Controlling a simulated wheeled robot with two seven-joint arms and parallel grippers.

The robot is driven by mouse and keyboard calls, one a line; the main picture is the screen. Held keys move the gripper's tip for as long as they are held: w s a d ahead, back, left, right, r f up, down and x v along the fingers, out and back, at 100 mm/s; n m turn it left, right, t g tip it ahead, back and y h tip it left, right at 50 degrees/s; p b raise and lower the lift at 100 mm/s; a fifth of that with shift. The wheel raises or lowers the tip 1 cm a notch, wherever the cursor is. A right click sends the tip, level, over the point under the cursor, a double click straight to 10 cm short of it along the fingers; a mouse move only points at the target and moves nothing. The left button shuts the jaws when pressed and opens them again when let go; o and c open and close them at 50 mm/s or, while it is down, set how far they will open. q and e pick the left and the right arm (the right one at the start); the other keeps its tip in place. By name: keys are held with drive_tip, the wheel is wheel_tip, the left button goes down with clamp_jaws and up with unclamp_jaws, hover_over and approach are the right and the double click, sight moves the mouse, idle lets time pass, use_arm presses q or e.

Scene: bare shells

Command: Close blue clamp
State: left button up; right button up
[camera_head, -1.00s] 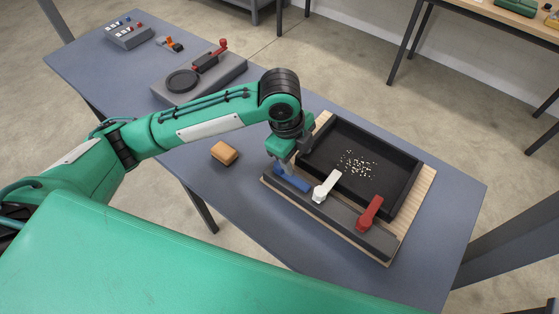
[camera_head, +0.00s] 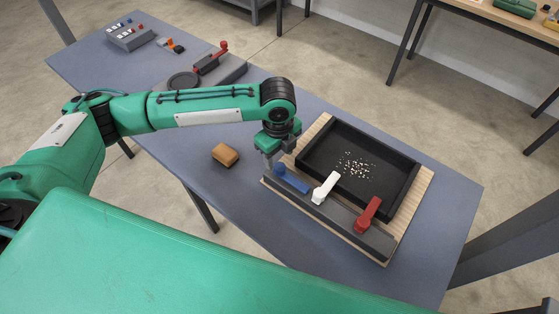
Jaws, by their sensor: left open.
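The blue clamp (camera_head: 293,181) is at the left end of a dark bar along the near side of the black tray (camera_head: 400,194). Its lever lies roughly along the bar. The white clamp (camera_head: 325,188) and the red clamp (camera_head: 367,215) have levers angled up toward the tray's near wall. My left gripper (camera_head: 279,160) points down, open, at the blue clamp's far left end. Its fingers partly cover that end, and I cannot tell whether they touch it. My right gripper is not in view.
The tray, holding small pale bits, sits on a wooden board (camera_head: 428,186) on the grey-blue table (camera_head: 461,190). A tan block (camera_head: 225,155) lies left of the board. A grey fixture with a red lever (camera_head: 205,68) and a button box (camera_head: 130,36) stand farther back.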

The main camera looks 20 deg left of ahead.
sight(280, 166)
use_arm(q)
drive_tip(key=shift+d+f+p, duration=0.1)
drive_tip(key=shift+f+p, duration=0.3)
drive_tip(key=shift+f, duration=2.15)
drive_tip(key=shift+w, duration=0.1)
clamp_jaws()
